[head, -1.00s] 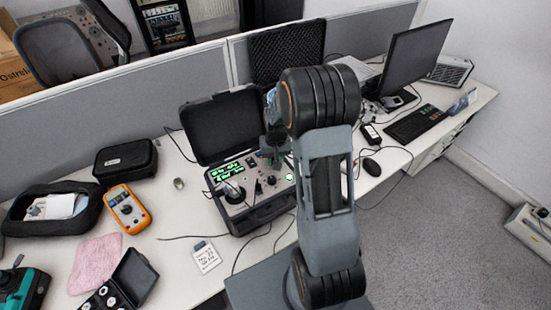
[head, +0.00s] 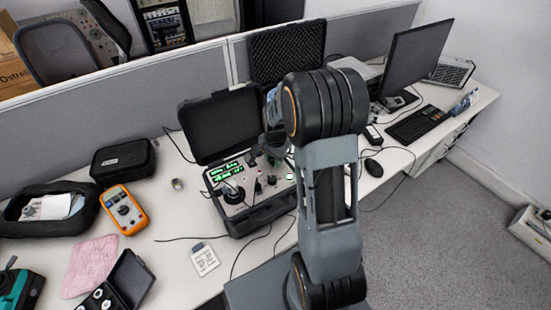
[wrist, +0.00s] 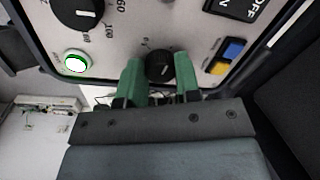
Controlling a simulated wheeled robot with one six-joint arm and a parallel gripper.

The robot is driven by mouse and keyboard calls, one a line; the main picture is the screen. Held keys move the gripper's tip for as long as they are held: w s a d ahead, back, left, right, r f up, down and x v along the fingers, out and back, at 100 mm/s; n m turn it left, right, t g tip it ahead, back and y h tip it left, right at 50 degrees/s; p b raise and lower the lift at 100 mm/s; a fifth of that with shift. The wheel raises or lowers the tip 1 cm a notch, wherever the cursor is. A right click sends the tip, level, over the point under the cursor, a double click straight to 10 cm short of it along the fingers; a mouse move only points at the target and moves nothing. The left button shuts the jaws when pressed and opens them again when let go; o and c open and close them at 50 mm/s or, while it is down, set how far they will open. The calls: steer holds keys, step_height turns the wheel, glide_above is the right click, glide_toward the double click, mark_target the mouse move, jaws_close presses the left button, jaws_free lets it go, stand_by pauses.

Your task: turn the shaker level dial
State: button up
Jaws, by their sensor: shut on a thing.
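The control panel of an open black case (head: 222,126) stands on the white desk in the head view, with green lit displays and several black knobs. In the wrist view, a small black dial (wrist: 159,67) with a white pointer line sits near the panel's edge. My gripper (wrist: 159,64) has its green fingers on either side of this dial and is shut on it. A larger black dial (wrist: 78,10) with printed numbers is up and left, apart from the fingers. In the head view my arm hides part of the panel.
A round white button with a green ring (wrist: 76,64) is left of the fingers; blue and yellow buttons (wrist: 228,56) are right. On the desk are an orange multimeter (head: 124,209), a black pouch (head: 124,161), a pink cloth (head: 91,265) and loose cables.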

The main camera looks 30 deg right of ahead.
steer(key=shift+r+m, duration=0.1)
steer(key=shift+m, duration=0.7)
steer(key=o, duration=0.6)
steer(key=shift+o, duration=0.2)
step_height(320, 180, up, 14)
steer(key=b, duration=0.1)
steer(key=shift+s, duration=0.35)
stand_by(0.3)
